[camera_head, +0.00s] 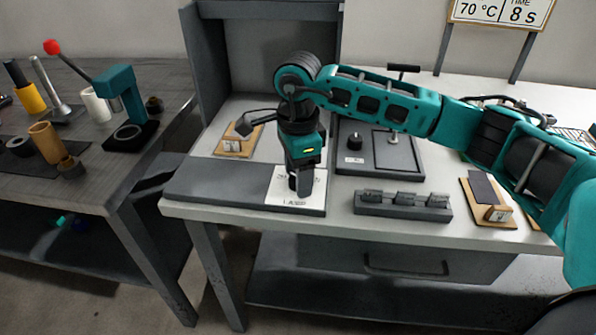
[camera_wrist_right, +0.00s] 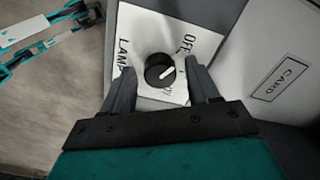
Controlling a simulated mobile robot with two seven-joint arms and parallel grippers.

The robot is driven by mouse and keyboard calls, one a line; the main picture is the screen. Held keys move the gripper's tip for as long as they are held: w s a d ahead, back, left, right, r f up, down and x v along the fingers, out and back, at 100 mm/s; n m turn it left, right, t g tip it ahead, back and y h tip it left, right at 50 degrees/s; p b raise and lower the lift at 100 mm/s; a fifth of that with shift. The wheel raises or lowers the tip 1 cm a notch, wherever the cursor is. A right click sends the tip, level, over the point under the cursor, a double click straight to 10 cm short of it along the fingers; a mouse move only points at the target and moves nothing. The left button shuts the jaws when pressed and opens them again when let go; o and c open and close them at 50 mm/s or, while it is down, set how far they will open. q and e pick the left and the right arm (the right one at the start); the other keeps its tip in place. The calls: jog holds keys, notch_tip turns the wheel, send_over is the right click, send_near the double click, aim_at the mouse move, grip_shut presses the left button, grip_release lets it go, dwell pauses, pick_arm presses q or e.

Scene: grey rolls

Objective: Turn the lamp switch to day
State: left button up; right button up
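The lamp switch is a round black knob (camera_wrist_right: 160,70) with a white pointer line, on a white plate (camera_wrist_right: 138,42) lettered LAMP and OFF. Another label below the knob is partly hidden and I cannot read it fully. The pointer line slants toward the upper right in the wrist view. My right gripper (camera_wrist_right: 158,72) is open, with one finger on each side of the knob and gaps visible between. In the head view, the right gripper (camera_head: 300,186) points down over the white plate (camera_head: 314,186) at the table's front left and hides the knob. My left gripper is not in view.
A grey block with several slots (camera_head: 403,206) stands right of the plate. Behind it is a dark tray (camera_head: 405,155) with a knob. Wooden-based stands (camera_head: 238,142) sit at both sides. A separate dark table (camera_head: 90,175) holds tools.

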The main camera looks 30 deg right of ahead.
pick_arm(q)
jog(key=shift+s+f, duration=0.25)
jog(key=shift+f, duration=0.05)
pick_arm(e)
jog(key=c, duration=1)
jog(key=shift+o, duration=0.2)
jog(key=shift+m, duration=0.4)
jog(key=m, duration=0.6)
jog(key=shift+m+p, duration=0.3)
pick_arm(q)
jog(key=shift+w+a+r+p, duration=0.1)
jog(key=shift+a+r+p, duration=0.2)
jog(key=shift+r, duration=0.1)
pick_arm(e)
jog(key=m, duration=0.4)
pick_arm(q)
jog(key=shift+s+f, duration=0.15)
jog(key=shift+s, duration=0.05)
pick_arm(e)
jog(key=shift+m, duration=0.3)
jog(key=o, duration=1)
